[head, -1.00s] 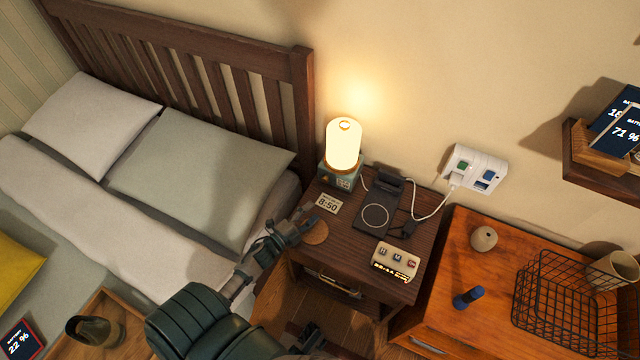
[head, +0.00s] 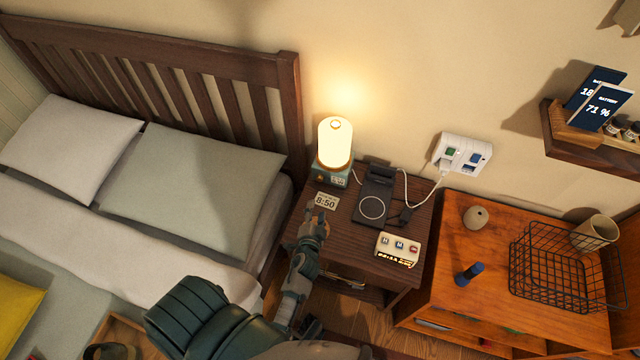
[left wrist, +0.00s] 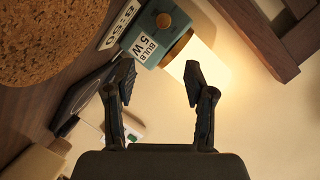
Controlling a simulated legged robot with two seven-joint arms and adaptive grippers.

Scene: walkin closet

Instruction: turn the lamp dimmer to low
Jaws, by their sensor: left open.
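The lamp (head: 335,145) is lit, with a glowing shade on a teal base (head: 333,174), on the nightstand's back left corner. In the left wrist view the teal base (left wrist: 148,50) shows a "BULB 5 W" label and a round orange knob (left wrist: 163,20); the knob's setting is not readable. The glowing shade (left wrist: 205,58) also shows there. My left gripper (head: 314,218) is over the nightstand's front left, in front of the lamp and apart from it. Its fingers are open and empty in the left wrist view (left wrist: 158,72). My right gripper is not identifiable.
A small 8:50 clock (head: 326,201) stands between gripper and lamp. A cork coaster (left wrist: 55,35) lies close by. A black charger (head: 374,195) and a buttoned box (head: 397,249) occupy the nightstand's right. The bed's headboard (head: 292,120) rises at left.

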